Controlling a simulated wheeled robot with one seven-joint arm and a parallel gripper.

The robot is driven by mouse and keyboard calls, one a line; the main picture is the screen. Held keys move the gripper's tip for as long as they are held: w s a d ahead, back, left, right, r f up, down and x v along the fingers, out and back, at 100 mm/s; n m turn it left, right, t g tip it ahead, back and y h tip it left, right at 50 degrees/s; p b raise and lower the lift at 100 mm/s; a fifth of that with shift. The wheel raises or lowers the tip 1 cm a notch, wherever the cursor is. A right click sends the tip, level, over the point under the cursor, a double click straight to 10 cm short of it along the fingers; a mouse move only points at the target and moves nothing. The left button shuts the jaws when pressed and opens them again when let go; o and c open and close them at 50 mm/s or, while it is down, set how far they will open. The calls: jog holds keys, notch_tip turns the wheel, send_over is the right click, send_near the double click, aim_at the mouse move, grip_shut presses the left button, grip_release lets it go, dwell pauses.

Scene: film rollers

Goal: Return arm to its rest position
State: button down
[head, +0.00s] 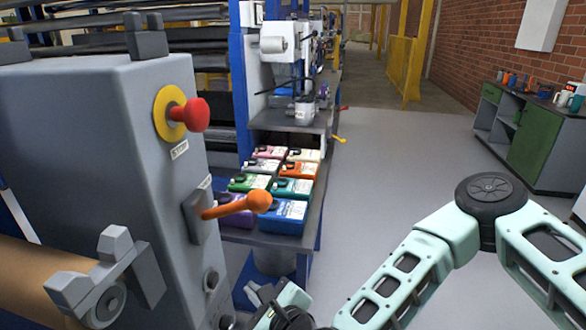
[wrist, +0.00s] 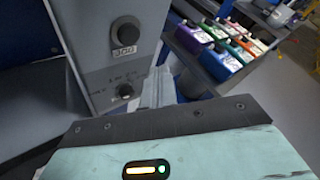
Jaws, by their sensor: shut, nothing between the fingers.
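My mint-green arm reaches in from the lower right of the head view. My gripper (head: 262,292) is low at the bottom middle, beside the right side of the grey machine cabinet (head: 165,190) and below its orange-knobbed lever (head: 237,204). In the wrist view, the fingers of my gripper (wrist: 157,88) are together and hold nothing. They point past the cabinet's lower edge, near a black button (wrist: 125,31) with a small label under it. The mint wrist housing fills the bottom of that view.
A red stop button (head: 190,114) sticks out of the cabinet. A dark shelf (head: 308,225) with several coloured bottles stands beyond my gripper; the bottles also show in the wrist view (wrist: 215,57). A green workbench (head: 535,145) is at the right. The grey floor between is clear.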

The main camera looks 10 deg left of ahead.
jog(key=s+d+r+n+g+h, duration=0.15)
jog(key=s+n+g, duration=0.25)
jog(key=n, duration=0.5)
jog(key=s+d+n+g+y, duration=0.15)
jog(key=s+n+g, duration=0.35)
jog(key=n, duration=0.5)
jog(key=s+d+r+n+h, duration=0.2)
jog(key=d+r+n+h, duration=0.1)
jog(key=d, duration=0.4)
jog(key=s+d+r+n+g+h, duration=0.1)
jog(key=s+d+r+n+h, duration=0.1)
jog(key=d, duration=0.6)
jog(key=s+d+r+n+h, duration=0.2)
jog(key=d+r+n+h, duration=0.2)
jog(key=d+r, duration=0.2)
jog(key=shift+s+d+r+n+g+h, duration=0.3)
jog(key=shift+d+n, duration=0.1)
jog(key=shift+d, duration=0.8)
